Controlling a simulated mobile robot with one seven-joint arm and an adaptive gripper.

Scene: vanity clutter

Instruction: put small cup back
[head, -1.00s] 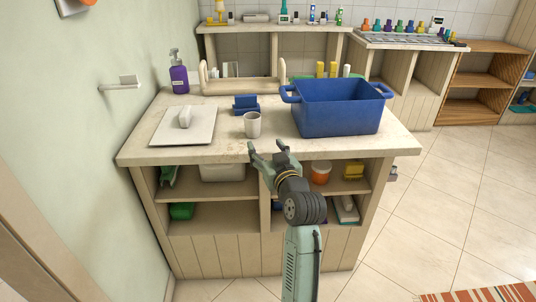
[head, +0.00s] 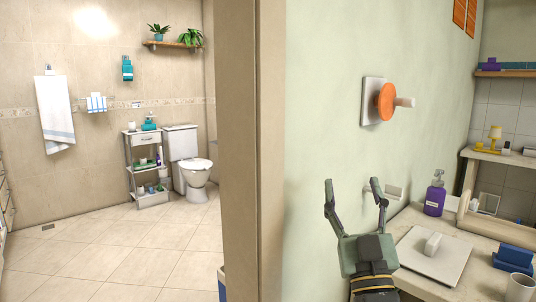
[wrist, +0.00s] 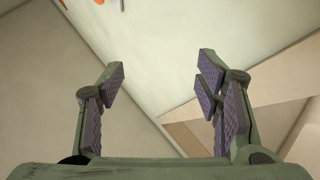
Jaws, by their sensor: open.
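A small pale cup (head: 519,288) stands on the vanity counter (head: 425,285) at the lower right edge of the head view, partly cut off by the frame. My gripper (head: 354,188) is open and empty, raised in front of the green wall, left of the cup and apart from it. In the wrist view my gripper (wrist: 158,72) shows spread fingers with nothing between them. The cup is not visible in the wrist view.
A purple soap bottle (head: 435,196), a white board (head: 434,254) and a blue holder (head: 514,259) are on the counter. An orange wall knob (head: 386,101) juts out above. A wall edge (head: 250,150) separates a room with a toilet (head: 190,165) and a shelf cart (head: 147,170).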

